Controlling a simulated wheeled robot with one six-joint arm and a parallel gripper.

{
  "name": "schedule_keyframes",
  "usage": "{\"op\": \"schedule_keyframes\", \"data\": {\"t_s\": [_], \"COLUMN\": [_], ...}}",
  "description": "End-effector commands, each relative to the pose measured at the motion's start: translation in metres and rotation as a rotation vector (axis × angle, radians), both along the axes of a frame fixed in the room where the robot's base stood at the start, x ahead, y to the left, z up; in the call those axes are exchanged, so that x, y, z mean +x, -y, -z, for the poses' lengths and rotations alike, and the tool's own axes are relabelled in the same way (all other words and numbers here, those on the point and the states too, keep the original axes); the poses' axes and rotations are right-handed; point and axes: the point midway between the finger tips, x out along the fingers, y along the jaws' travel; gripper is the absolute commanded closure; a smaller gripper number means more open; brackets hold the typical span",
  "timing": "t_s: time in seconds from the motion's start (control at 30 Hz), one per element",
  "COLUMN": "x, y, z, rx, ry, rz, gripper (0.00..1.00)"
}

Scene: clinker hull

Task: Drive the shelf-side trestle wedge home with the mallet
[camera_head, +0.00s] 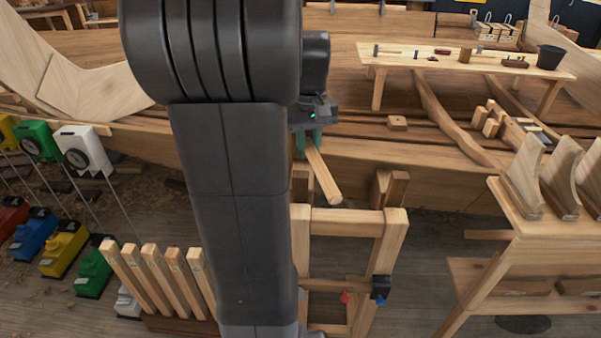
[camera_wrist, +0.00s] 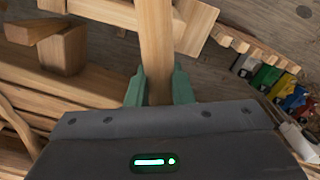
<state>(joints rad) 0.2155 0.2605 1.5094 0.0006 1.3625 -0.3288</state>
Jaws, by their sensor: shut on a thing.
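My gripper (camera_head: 310,140) is shut on a pale wooden bar (camera_head: 322,176), which looks like the mallet's handle; no mallet head shows. In the wrist view the green fingers (camera_wrist: 159,88) clasp this bar (camera_wrist: 157,45), which runs up out of the picture. The bar's free end is above the trestle (camera_head: 345,222), near its left post. The shelf-side wedge (camera_head: 397,188) appears to be the wooden piece at the trestle's right top, by the hull. A similar piece (camera_head: 302,186) is at the left top, partly behind my arm. I cannot tell how deep either wedge sits.
The shelf (camera_head: 510,215) with curved wooden pieces stands at right. A bench (camera_head: 470,58) with tools and a dark bucket (camera_head: 550,57) is behind. The plank hull (camera_head: 350,165) runs behind the trestle. Upright slats (camera_head: 150,275) and coloured boxes (camera_head: 60,250) stand at left.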

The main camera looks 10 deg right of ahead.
Motion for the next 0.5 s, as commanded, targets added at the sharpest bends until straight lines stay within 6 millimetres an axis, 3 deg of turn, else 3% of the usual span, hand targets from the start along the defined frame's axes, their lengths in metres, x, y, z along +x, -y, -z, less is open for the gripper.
{"op": "schedule_keyframes", "data": {"t_s": [0.03,0.07,0.5], "x": [0.0015,0.0005,-0.0007], "y": [0.0002,0.0,-0.0003], "z": [-0.0314,-0.0392,-0.0346], "rx": [-0.002,0.0,0.001], "ry": [0.011,0.005,-0.007], "rz": [0.0,0.0,0.0], "gripper": [1.0,1.0,1.0]}}
